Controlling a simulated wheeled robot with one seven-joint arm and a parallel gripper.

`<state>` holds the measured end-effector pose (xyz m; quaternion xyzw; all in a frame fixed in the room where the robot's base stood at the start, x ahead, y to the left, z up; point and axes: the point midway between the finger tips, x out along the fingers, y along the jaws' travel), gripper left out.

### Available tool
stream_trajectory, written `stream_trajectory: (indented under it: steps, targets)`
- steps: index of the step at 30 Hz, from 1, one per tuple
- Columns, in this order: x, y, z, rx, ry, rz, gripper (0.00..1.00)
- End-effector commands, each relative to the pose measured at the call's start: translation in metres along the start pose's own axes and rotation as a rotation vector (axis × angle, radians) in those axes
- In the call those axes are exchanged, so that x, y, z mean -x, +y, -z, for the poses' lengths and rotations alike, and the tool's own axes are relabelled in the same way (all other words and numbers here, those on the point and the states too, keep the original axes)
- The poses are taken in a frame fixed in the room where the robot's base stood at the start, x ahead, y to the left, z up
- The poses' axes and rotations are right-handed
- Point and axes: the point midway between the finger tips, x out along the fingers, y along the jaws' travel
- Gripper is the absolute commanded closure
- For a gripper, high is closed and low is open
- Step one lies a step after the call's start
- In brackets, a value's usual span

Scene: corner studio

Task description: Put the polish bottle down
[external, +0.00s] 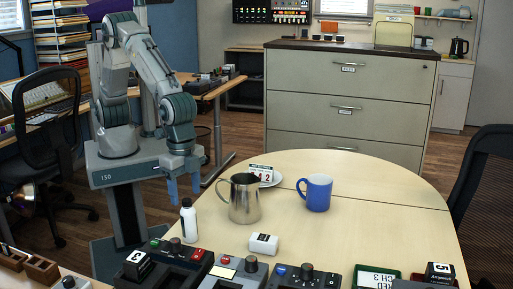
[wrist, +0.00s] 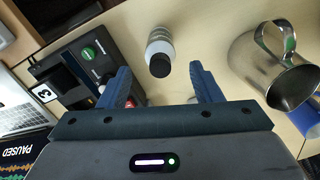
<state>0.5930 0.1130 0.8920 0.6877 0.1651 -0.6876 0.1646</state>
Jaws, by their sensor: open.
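The polish bottle (external: 188,221) is white with a black cap and stands upright on the light wooden table (external: 400,215), near its left edge. It also shows in the wrist view (wrist: 159,50), beyond and between my fingertips, with clear space around it. My gripper (external: 184,188) is above and slightly behind the bottle in the external view, with blue fingers pointing down. In the wrist view my gripper (wrist: 160,80) has its two fingers spread wide apart, open and empty. Nothing hides the bottle.
A steel pitcher (external: 244,199) stands right of the bottle, with a blue mug (external: 316,193) beyond it. A small white box (external: 264,244) lies in front of the pitcher. Control boxes with buttons (external: 165,265) line the front edge. The table's right half is mostly clear.

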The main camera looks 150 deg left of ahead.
Motion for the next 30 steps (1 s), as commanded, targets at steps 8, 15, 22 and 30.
stream_trajectory:
  steps: [8, 15, 22, 30]
  targets:
    - [0.050, 0.000, 0.001, -0.001, 0.002, 0.000, 0.42]
    - [0.063, 0.000, 0.000, -0.001, 0.000, 0.000, 0.42]
    - [0.088, 0.002, -0.032, -0.047, 0.024, -0.019, 0.42]
    - [0.131, 0.001, -0.128, -0.191, 0.092, -0.055, 0.42]
